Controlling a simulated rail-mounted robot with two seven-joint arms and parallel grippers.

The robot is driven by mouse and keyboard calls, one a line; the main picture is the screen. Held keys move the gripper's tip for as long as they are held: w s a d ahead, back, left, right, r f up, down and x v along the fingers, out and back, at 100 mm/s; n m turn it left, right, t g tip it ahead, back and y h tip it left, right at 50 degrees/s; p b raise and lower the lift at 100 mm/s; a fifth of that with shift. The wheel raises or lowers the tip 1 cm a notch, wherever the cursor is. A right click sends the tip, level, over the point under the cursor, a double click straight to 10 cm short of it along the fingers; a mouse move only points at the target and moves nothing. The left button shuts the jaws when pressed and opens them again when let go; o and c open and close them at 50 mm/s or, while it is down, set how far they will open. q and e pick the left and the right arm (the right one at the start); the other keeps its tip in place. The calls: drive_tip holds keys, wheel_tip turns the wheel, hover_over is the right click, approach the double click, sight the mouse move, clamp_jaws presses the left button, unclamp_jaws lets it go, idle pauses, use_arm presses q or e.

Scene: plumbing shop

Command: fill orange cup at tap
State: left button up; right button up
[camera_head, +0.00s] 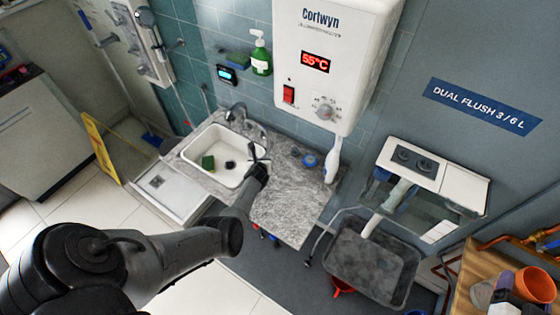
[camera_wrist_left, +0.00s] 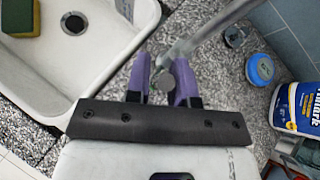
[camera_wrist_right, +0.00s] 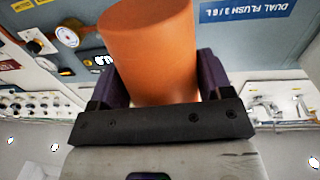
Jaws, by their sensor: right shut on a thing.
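The orange cup (camera_head: 537,285) is at the lower right edge of the head view, with its rim showing. My right gripper (camera_head: 508,284) is shut on it. In the right wrist view the cup (camera_wrist_right: 150,50) stands between the two purple fingers. The grey metal tap (camera_head: 237,112) is at the back edge of the white sink (camera_head: 183,152). My left gripper (camera_head: 257,158) is at the sink's right side. In the left wrist view its fingers (camera_wrist_left: 162,82) are apart, on either side of a metal tap part (camera_wrist_left: 190,45), with gaps showing. I see no water running.
A green and yellow sponge (camera_head: 208,162) lies in the sink. A blue round container (camera_head: 310,160) stands on the grey stone counter (camera_head: 285,200). A white water heater (camera_head: 335,60) reading 55°C hangs above.

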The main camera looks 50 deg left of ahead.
sight(552, 285)
use_arm(q)
drive_tip(key=shift+o, duration=1.4)
use_arm(e)
drive_tip(key=shift+r, duration=0.1)
use_arm(q)
drive_tip(key=shift+s+d+r+p, duration=0.35)
drive_tip(key=shift+r+p, duration=0.15)
drive_tip(key=shift+p, duration=0.2)
use_arm(e)
drive_tip(key=shift+r, duration=0.6)
wheel_tip(552, 285, up, 6)
drive_tip(key=p, duration=0.5)
drive_tip(key=shift+f+p, duration=0.1)
drive_tip(key=shift+p, duration=0.3)
use_arm(q)
drive_tip(key=v, duration=1)
drive_tip(key=shift+s+d+p, duration=0.2)
drive_tip(key=shift+d+p, duration=0.15)
use_arm(e)
drive_tip(key=shift+r, duration=0.35)
